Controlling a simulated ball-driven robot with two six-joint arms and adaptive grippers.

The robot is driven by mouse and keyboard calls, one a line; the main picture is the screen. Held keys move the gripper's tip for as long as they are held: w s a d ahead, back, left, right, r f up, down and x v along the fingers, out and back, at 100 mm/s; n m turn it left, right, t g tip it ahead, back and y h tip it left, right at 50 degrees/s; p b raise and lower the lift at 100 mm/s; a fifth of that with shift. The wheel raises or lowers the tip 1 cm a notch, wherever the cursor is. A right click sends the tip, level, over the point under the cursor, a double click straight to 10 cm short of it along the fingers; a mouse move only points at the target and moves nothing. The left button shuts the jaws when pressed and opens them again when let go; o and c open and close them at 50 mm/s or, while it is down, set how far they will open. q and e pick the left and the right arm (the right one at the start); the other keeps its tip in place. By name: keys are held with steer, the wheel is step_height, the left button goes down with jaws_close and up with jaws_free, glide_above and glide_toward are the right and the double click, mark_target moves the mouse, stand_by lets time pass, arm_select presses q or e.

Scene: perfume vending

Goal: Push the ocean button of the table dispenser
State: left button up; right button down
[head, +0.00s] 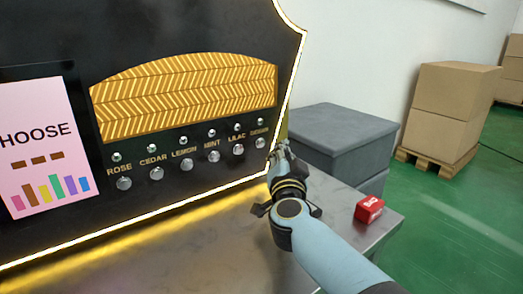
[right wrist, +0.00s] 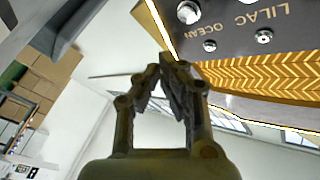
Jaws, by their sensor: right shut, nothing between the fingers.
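The dispenser panel (head: 190,215) is dark, with a row of labelled round buttons. The ocean button (head: 260,143) is the rightmost, under its label and a small round stud. It also shows in the right wrist view as a large silver knob (right wrist: 188,12) at the top, with the label upside down. My right gripper (head: 278,157) is just right of and slightly below the ocean button, near the panel's glowing right edge. Its fingers (right wrist: 166,68) meet at the tips with nothing between them. No contact with the button shows. My left gripper is out of view.
The lilac button (head: 238,149) is the left neighbour of the ocean button. A red box (head: 369,209) sits on the metal table (head: 225,250) near its right edge. A grey cabinet (head: 345,135) stands behind. Cardboard boxes (head: 455,105) stand on a pallet farther back.

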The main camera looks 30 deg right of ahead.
mark_target(261, 143)
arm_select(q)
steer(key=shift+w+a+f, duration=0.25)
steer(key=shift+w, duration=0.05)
arm_select(e)
steer(key=shift+w+a, duration=0.15)
steer(key=shift+w, duration=1.9)
steer(key=shift+w, duration=0.1)
steer(key=shift+w, duration=0.25)
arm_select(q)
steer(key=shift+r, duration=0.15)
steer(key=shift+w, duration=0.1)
arm_select(e)
steer(key=shift+w+a, duration=0.1)
steer(key=shift+w, duration=0.4)
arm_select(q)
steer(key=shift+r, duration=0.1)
arm_select(e)
steer(key=shift+s, duration=0.1)
arm_select(q)
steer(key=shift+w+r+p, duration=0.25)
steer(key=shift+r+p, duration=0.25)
steer(key=shift+p, duration=0.1)
arm_select(e)
steer(key=shift+s, duration=0.75)
